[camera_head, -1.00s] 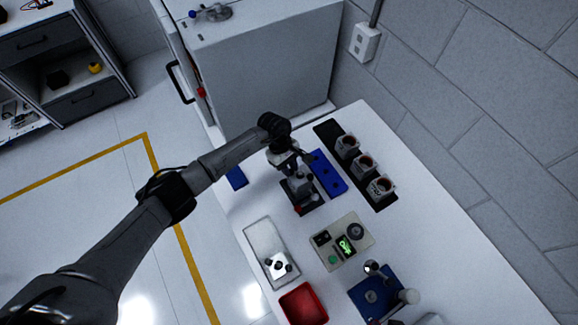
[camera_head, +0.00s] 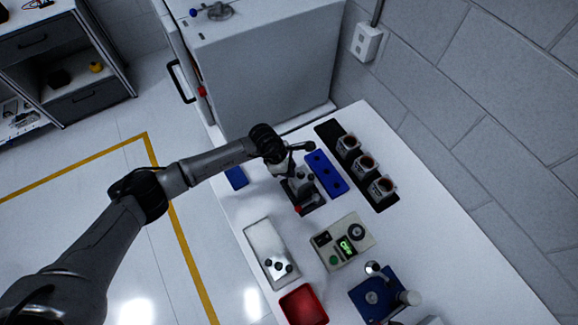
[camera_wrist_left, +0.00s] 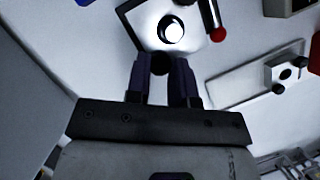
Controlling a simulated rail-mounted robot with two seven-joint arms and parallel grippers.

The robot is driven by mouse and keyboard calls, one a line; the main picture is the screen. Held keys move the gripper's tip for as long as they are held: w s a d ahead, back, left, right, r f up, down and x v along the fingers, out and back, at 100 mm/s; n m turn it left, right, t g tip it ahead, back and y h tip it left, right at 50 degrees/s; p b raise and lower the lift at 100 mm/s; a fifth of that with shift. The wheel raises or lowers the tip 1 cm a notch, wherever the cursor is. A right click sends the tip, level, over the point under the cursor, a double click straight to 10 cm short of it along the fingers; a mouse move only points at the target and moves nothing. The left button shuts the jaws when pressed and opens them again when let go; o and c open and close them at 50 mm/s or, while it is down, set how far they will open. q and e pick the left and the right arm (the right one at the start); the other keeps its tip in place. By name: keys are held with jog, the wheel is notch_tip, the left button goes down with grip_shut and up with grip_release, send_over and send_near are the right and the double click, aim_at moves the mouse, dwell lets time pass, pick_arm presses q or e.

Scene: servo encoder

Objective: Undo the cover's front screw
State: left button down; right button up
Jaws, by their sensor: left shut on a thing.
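The servo unit stands in a dark fixture (camera_head: 307,197) with a red knob (camera_head: 297,210), near the middle of the bench. In the left wrist view its pale top (camera_wrist_left: 150,14) has a bright round centre (camera_wrist_left: 171,30) with a dark ring; the red knob (camera_wrist_left: 218,34) is beside it. My left gripper (camera_wrist_left: 161,72) is shut on a small dark round screw head (camera_wrist_left: 160,63) at the unit's near edge. The fingers hide the screw's lower part, and I cannot tell whether it is still seated. My right gripper is not in view.
A grey tray (camera_head: 262,236) holds a pale plate with black knobs (camera_head: 279,267). A red bin (camera_head: 303,305), a tester with green display (camera_head: 345,246), a blue-based press (camera_head: 366,291), a blue holed block (camera_head: 326,173) and a dark rack with cups (camera_head: 388,202) stand around the unit.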

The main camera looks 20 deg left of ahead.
pick_arm(q)
jog(key=n+t+p, duration=0.1)
jog(key=n, duration=0.2)
jog(key=shift+s+y, duration=0.1)
jog(key=shift+y, duration=0.2)
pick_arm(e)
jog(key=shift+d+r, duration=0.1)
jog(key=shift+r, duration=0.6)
pick_arm(q)
jog(key=shift+n, duration=0.3)
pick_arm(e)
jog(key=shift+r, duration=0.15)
pick_arm(q)
jog(key=c, duration=1)
grip_release()
jog(key=shift+o, duration=0.2)
jog(key=shift+t, duration=0.3)
jog(key=shift+r, duration=0.1)
jog(key=b+v, duration=0.1)
jog(key=v, duration=1.2)
jog(key=shift+r, duration=0.35)
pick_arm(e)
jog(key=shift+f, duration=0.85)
